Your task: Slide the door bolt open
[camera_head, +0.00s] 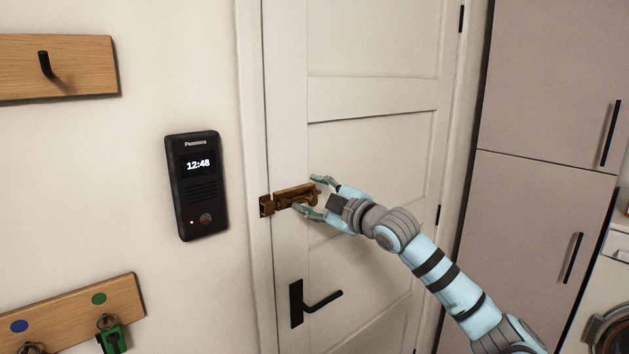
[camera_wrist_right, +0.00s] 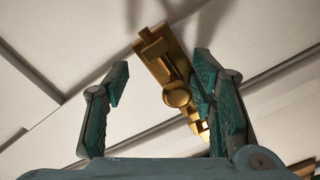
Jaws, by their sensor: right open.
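A brass door bolt (camera_head: 293,190) is mounted across the left edge of the white door (camera_head: 375,155). Its small brass keeper (camera_head: 266,205) sits on the frame side. My right gripper (camera_head: 311,194) is open at the right part of the bolt, one finger above it and one below, partly hiding it. In the right wrist view the bolt (camera_wrist_right: 152,47) runs diagonally, and its round knob (camera_wrist_right: 177,95) shows between the open fingers of my right gripper (camera_wrist_right: 160,75), closer to the right finger. I cannot tell whether that finger touches it. My left gripper is not in view.
A black door handle (camera_head: 312,302) is below the bolt. A black intercom (camera_head: 197,185) hangs on the wall at left. Wooden hook boards (camera_head: 60,66) are further left, the lower one with keys (camera_head: 113,338). A tall cabinet (camera_head: 545,100) stands at right.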

